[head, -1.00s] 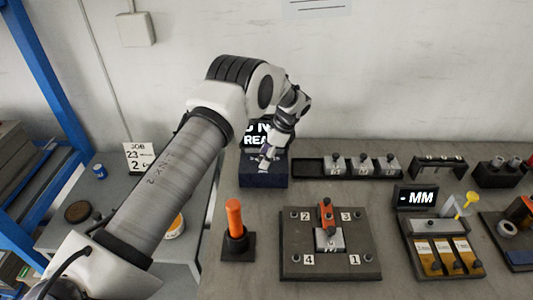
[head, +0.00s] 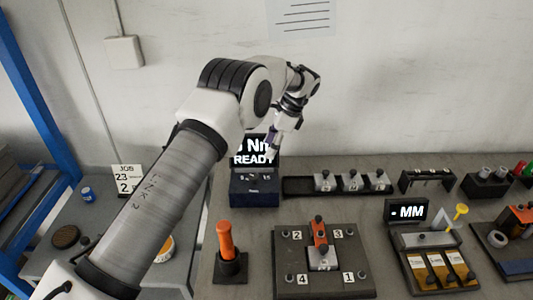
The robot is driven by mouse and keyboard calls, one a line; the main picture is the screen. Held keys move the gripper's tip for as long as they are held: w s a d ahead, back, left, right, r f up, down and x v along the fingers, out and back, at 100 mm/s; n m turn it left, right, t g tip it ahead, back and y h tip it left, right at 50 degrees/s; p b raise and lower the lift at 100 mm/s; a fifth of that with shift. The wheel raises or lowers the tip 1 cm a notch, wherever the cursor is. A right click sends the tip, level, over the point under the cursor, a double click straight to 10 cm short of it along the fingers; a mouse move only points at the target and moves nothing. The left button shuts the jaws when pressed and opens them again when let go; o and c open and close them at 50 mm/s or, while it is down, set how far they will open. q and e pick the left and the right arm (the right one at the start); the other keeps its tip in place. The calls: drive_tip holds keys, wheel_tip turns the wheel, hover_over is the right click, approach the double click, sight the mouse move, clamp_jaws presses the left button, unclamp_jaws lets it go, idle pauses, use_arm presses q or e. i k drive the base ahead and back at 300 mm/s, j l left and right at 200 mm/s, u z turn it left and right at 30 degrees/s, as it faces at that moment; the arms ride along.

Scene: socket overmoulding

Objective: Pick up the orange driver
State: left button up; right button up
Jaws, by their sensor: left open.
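The orange driver (head: 226,240) stands upright in a small black holder (head: 231,268) at the front left of the bench. My left gripper (head: 271,152) is open and hangs in front of the right side of the lit display box, well above and behind the driver. Its fingers are small and partly lost against the dark box. My left arm runs across the left of the head view, clear of the driver. My right gripper is out of view.
A dark plate (head: 285,262) with numbered corners and an orange clamp (head: 320,233) lies right of the driver. The display box (head: 256,187) stands behind. A rack of metal blocks (head: 350,182) and an MM display (head: 407,212) are farther right.

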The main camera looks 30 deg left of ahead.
sight(224, 228)
drive_tip(key=k+j, duration=0.2)
drive_tip(key=k, duration=0.3)
drive_tip(key=k+j, duration=0.15)
drive_tip(key=k, duration=0.3)
